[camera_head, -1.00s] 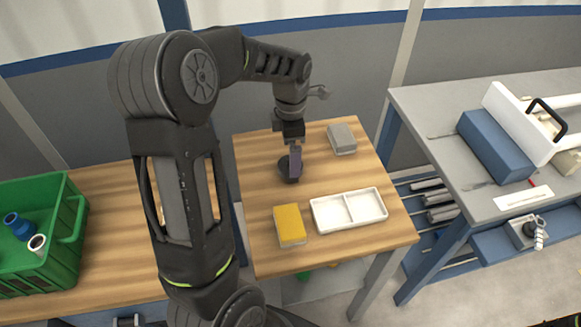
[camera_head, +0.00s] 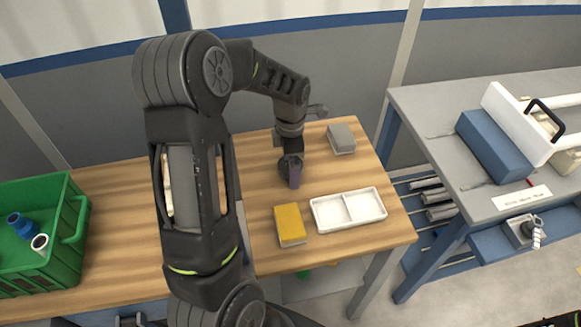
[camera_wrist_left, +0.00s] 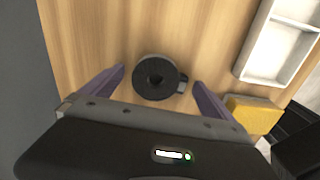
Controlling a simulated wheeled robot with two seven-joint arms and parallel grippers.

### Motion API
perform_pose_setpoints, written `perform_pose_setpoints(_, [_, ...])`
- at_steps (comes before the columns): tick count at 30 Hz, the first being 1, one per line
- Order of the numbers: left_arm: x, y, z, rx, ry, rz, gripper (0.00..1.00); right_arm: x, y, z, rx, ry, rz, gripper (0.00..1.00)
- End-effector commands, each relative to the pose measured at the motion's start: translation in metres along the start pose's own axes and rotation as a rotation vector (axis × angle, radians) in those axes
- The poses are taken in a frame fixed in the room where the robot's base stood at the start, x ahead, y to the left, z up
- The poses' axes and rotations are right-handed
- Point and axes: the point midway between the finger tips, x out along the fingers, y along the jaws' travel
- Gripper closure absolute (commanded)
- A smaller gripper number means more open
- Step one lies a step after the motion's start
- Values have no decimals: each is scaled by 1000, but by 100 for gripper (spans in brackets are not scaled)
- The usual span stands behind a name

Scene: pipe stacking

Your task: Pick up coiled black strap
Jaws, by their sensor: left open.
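The coiled black strap (camera_wrist_left: 156,77) lies on the wooden table as a dark round coil with a small tab at its right side in the left wrist view. My left gripper (camera_wrist_left: 158,80) is open, its two purple fingers on either side of the coil, and holds nothing. In the head view my left gripper (camera_head: 294,184) points down over the table, and the strap is mostly hidden behind it. Whether the fingers touch the strap cannot be told. My right gripper is not in view.
A white two-part tray (camera_head: 348,209) and a yellow sponge-like block (camera_head: 290,225) lie in front of the gripper. A grey block (camera_head: 341,138) sits behind. A green crate (camera_head: 62,240) with pipe pieces stands at left. A grey workbench (camera_head: 440,130) stands at right.

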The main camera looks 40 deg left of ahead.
Motion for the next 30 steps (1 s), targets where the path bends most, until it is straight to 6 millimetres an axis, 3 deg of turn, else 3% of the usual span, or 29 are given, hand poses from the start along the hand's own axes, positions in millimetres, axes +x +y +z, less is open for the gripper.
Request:
perform_pose_setpoints(26, [0, 0, 0, 0, 0, 0, 69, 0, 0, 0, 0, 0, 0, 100])
perform_pose_setpoints(30, [0, 0, 0, 0, 0, 0, 69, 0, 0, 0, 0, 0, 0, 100])
